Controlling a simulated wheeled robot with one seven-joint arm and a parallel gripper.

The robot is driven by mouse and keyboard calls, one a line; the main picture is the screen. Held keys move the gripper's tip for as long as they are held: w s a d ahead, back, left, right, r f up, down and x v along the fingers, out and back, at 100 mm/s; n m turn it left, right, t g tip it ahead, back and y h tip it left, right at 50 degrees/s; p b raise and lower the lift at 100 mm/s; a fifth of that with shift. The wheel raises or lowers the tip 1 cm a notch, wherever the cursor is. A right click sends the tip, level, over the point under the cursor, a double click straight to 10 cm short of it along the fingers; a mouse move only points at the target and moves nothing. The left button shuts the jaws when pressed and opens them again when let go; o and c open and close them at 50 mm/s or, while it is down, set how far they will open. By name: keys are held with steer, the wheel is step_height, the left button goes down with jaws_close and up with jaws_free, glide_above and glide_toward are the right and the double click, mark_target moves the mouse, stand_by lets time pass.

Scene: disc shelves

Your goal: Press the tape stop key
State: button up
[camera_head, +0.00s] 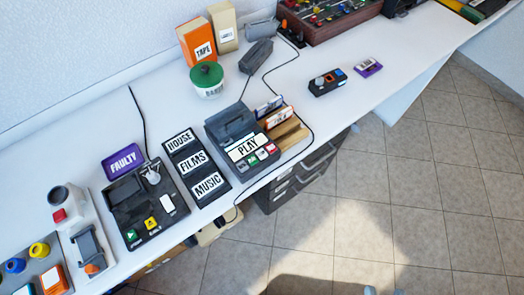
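A dark tape-player-like machine (228,122) with a white PLAY label (245,148) stands at the middle of the white counter, near its front edge. Along its front is a short row of small keys: a green key (253,160), a red key (262,154) and a pale key (271,148). Their symbols are too small to read. A second dark machine (130,197) to the left has a green key (131,236), a yellow key (151,224) and a white key (167,203). I cannot tell from markings which key is the tape stop. My gripper is not in view.
HOUSE, FILMS and MUSIC trays (194,160) stand between the machines. A purple FAULTY bin (123,160) is behind the left machine. Upright cases (278,117) stand right of the PLAY machine. A cable (304,122) runs past them. The tiled floor (420,200) in front is clear.

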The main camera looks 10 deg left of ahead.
jaws_close()
stand_by(1.7)
